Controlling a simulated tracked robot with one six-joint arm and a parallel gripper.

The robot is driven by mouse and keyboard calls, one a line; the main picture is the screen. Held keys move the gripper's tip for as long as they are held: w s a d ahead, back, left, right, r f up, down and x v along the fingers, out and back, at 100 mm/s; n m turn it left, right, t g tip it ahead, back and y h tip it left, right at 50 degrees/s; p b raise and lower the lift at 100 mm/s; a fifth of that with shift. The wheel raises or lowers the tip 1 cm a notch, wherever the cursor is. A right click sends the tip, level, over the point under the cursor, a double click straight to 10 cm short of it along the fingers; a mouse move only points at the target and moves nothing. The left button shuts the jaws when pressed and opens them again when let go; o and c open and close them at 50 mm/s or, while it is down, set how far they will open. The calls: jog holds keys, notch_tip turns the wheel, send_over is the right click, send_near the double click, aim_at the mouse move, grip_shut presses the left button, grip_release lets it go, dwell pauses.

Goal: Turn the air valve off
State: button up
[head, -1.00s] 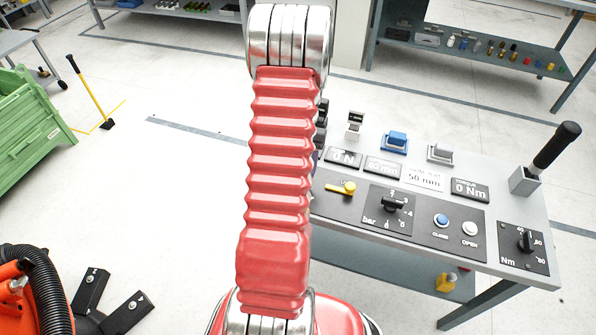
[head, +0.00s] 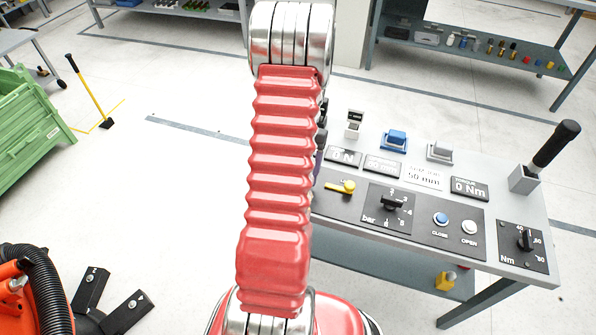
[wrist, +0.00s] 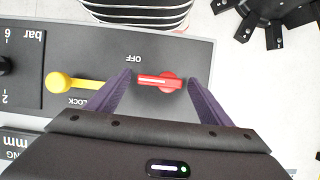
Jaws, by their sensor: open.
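A red valve lever (wrist: 160,82) lies flat on the dark panel in the wrist view, below an upside-down "OFF" label (wrist: 134,59). My gripper (wrist: 159,78) is open, with one purple finger on each side of the red lever. I see gaps between lever and fingers; I cannot tell the height of the fingertips over the panel. In the head view my red arm hides the red lever and most of the gripper.
A yellow lock lever (wrist: 75,83) sits just left of the gripper; it also shows in the head view (head: 341,187). The pressure dial (head: 392,203), close and open buttons (head: 441,219) and a black-handled lever (head: 555,145) stand farther right on the console.

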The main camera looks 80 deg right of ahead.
jog(key=v, duration=1.3)
jog(key=shift+d+r, duration=0.15)
jog(key=shift+r, duration=0.2)
jog(key=shift+d, duration=0.1)
dwell(0.4)
